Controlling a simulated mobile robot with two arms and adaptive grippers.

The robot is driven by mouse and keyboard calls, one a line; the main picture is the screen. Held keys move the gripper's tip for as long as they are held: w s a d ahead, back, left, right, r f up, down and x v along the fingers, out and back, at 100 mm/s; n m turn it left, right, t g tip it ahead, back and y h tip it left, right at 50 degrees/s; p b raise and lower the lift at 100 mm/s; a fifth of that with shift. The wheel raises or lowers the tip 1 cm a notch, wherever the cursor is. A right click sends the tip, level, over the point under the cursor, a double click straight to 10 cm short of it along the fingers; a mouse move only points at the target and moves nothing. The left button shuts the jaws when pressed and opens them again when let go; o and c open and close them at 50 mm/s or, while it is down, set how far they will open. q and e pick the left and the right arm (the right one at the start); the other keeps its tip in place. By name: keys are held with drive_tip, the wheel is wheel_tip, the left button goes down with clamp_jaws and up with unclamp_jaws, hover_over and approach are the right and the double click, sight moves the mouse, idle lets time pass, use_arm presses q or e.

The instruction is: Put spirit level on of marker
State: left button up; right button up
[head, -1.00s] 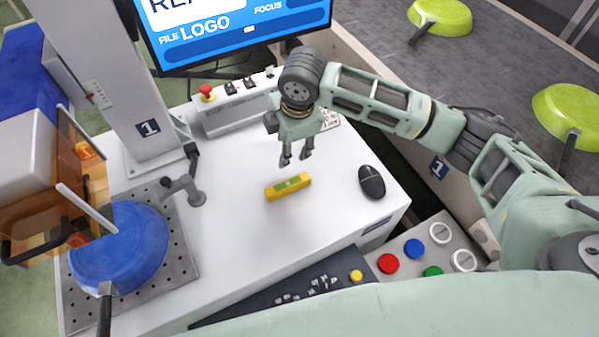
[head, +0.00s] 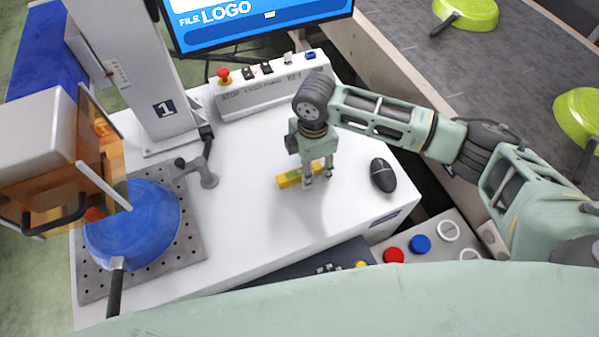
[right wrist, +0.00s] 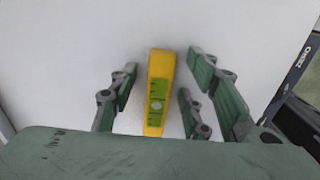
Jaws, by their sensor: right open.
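The yellow spirit level (head: 289,180) with a green vial panel lies on the white worktop, partly hidden behind my right gripper (head: 318,181). In the right wrist view the spirit level (right wrist: 158,90) stands lengthwise between the open fingers of my right gripper (right wrist: 163,68), with a visible gap on both sides. The marker (head: 38,128), a white housing with an orange see-through guard, is at the left beside a column labelled 1. My left gripper is not in view.
A blue pan (head: 140,225) sits on a perforated plate (head: 190,250) under the marker. A black mouse (head: 383,175) lies right of the gripper. A control box (head: 270,92) with a red stop button and a monitor (head: 255,22) stand behind. Green pans lie on the conveyor (head: 500,80).

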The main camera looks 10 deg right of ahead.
clamp_jaws()
idle(0.3)
drive_tip(key=shift+r, duration=0.1)
